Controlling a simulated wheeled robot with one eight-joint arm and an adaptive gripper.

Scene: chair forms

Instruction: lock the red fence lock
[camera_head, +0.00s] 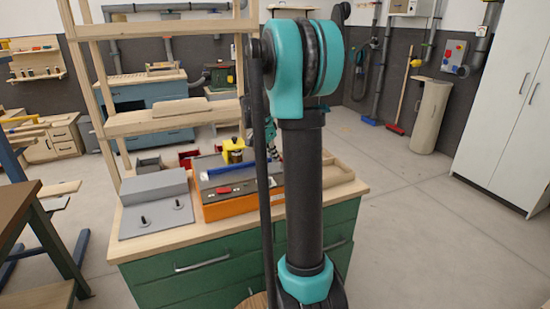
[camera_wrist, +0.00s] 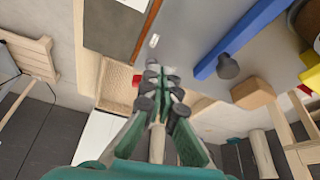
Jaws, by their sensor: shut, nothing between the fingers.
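An orange machine box (camera_head: 230,208) with a grey top stands on the bench. A small red piece (camera_head: 222,190), possibly the fence lock, lies near its front edge. A blue bar (camera_head: 225,169), like a fence, crosses the top. The bar also shows in the wrist view (camera_wrist: 243,36), with a dark knob (camera_wrist: 228,66) beside it. A red spot (camera_wrist: 137,80) appears beyond the fingers there; I cannot tell whether it is the lock. My gripper (camera_wrist: 158,76) is shut and empty. In the head view my arm mostly hides it.
A yellow part (camera_head: 233,148) stands on the machine's far side. A grey block and plate (camera_head: 150,222) with two dark knobs lie to the left. Wooden shelf posts (camera_head: 88,80) rise at the bench's left. Floor at the right is open.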

